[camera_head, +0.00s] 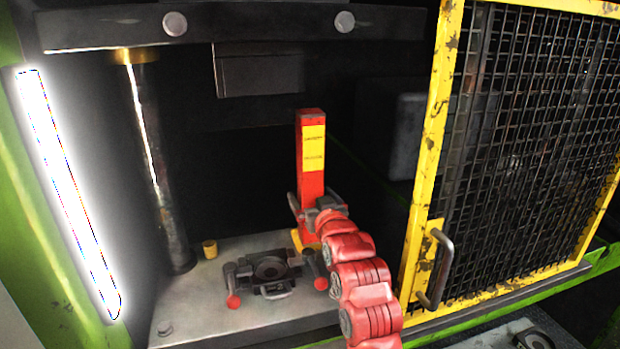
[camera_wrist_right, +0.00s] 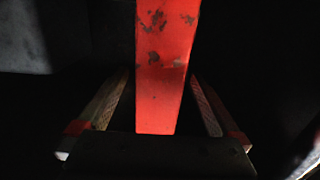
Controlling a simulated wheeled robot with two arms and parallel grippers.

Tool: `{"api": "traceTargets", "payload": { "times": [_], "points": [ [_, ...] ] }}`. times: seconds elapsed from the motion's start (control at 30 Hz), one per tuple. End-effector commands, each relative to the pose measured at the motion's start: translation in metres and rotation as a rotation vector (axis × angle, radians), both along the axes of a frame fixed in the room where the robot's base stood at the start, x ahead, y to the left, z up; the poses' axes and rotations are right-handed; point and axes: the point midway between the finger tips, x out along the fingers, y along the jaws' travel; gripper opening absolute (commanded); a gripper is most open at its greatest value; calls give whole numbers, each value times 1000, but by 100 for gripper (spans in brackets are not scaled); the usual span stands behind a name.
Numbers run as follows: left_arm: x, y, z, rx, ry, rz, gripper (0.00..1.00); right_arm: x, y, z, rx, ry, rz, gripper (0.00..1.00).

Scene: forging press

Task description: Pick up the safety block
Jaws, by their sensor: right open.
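The safety block (camera_head: 312,150) is a tall red post with a yellow panel on its upper part, standing upright on the press bed. My right gripper (camera_head: 308,205) is at its lower part, the arm coming up from the bottom of the head view. In the right wrist view the scuffed red block (camera_wrist_right: 165,60) stands between the two spread fingers of the right gripper (camera_wrist_right: 160,82), with dark gaps on both sides. The block's foot is partly hidden behind my wrist. My left gripper is not in view.
The press bed (camera_head: 190,310) carries a dark die fixture (camera_head: 270,268) with red-knobbed clamps and a small yellow cylinder (camera_head: 210,249). A steel column (camera_head: 155,165) stands at left. A yellow-framed mesh guard (camera_head: 425,150) with a handle (camera_head: 438,270) stands close on the right.

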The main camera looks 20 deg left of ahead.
Motion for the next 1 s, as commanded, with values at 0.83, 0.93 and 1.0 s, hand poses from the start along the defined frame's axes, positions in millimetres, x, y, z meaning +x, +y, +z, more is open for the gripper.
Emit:
{"api": "traceTargets", "payload": {
  "times": [0.83, 0.93, 1.0],
  "points": [
    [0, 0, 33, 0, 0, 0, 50, 38, 25, -3, 1, -1, 0, 84],
    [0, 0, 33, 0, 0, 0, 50, 38, 25, -3, 1, -1, 0, 66],
    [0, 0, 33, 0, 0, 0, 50, 38, 25, -3, 1, -1, 0, 53]
  ]
}}
